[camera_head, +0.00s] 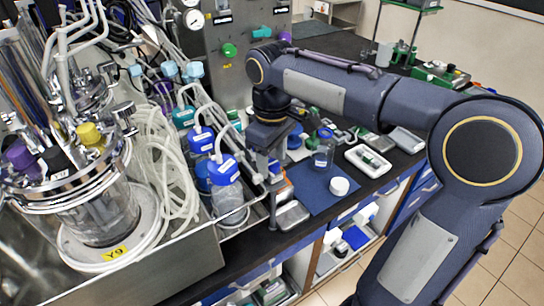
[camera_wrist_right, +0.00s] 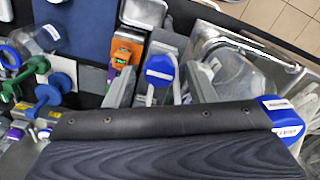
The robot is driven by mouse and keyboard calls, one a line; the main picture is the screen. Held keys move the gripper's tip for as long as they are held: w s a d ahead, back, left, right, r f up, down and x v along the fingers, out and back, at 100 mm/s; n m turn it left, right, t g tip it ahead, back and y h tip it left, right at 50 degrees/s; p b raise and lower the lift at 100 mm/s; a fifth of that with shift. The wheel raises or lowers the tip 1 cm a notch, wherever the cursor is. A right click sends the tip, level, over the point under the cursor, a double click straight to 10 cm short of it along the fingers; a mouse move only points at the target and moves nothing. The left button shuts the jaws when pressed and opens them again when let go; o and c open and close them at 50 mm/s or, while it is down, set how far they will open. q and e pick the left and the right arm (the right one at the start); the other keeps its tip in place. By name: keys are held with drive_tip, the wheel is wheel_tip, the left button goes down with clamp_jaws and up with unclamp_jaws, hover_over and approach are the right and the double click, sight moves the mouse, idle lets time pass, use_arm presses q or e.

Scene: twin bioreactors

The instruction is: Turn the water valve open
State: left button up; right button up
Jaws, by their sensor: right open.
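My right gripper (camera_head: 270,185) points down over the bench, below and in front of the panel, apart from the knobs. It is open. In the right wrist view, a blue cap (camera_wrist_right: 160,70) shows between its two grey fingers; I cannot tell whether they touch it. My left gripper is not in view.
A glass bioreactor vessel (camera_head: 105,215) with tubing stands at the left. Blue-capped bottles (camera_head: 222,170) stand just left of my right gripper. A blue mat (camera_head: 316,200), a white tray (camera_head: 368,160) and a jar (camera_head: 323,150) lie to its right.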

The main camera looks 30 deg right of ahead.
drive_tip(key=c, duration=1)
drive_tip(key=shift+o, duration=0.2)
drive_tip(key=n+p, duration=0.1)
drive_tip(key=n, duration=0.2)
drive_tip(key=shift+r+p, duration=0.15)
drive_tip(key=shift+p, duration=0.25)
drive_tip(key=n+p, duration=0.2)
drive_tip(key=n, duration=0.3)
drive_tip(key=shift+n, duration=0.3)
drive_tip(key=n+p, duration=0.2)
drive_tip(key=n, duration=0.3)
drive_tip(key=shift+n+p, duration=0.85)
drive_tip(key=shift+n, duration=1.25)
